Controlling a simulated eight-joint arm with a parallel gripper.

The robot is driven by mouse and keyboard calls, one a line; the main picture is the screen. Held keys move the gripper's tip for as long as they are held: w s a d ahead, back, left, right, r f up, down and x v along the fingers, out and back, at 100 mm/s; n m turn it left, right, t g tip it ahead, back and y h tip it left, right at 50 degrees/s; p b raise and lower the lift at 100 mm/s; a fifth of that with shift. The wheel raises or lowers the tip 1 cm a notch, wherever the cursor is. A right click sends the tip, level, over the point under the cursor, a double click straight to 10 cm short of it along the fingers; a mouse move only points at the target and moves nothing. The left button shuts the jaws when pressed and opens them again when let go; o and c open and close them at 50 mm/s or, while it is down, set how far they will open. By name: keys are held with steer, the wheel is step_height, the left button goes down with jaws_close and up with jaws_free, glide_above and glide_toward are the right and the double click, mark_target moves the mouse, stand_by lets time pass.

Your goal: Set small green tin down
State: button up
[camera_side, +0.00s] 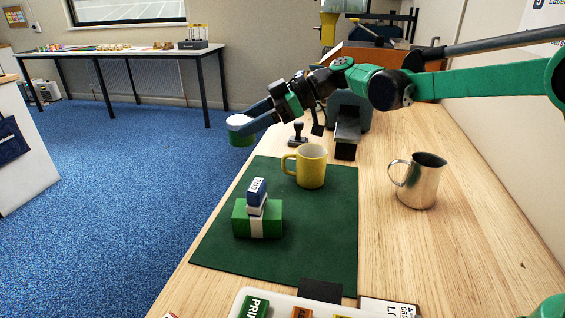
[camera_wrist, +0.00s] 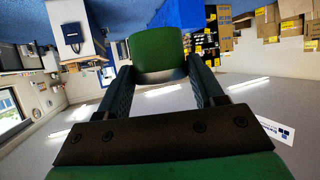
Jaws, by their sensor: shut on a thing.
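The small green tin (camera_side: 241,138) has a white top in the side view. It is held in the air at the left, past the table's left edge, with blue floor behind it. My gripper (camera_side: 243,127) is shut on it, its fingers reaching down to the left. In the wrist view the tin (camera_wrist: 157,52) shows its green side between the two dark fingertips of my gripper (camera_wrist: 158,76). The tin's far side is hidden.
A dark green mat (camera_side: 310,236) lies on the wooden table (camera_side: 465,265). On it stand a yellow mug (camera_side: 311,166) and a green box (camera_side: 242,219) with a blue-and-white stamp (camera_side: 257,192) on top. A metal pitcher (camera_side: 420,184) stands right. A white tray (camera_side: 237,304) is in front.

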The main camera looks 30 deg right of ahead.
steer(key=s+a+n+g+y, duration=0.1)
steer(key=s+a+n+g, duration=0.5)
steer(key=s+a, duration=0.45)
glide_above(219, 287)
step_height(219, 287, down, 15)
steer(key=shift+f, duration=2.2)
steer(key=shift+f, duration=0.1)
steer(key=o, duration=1.3)
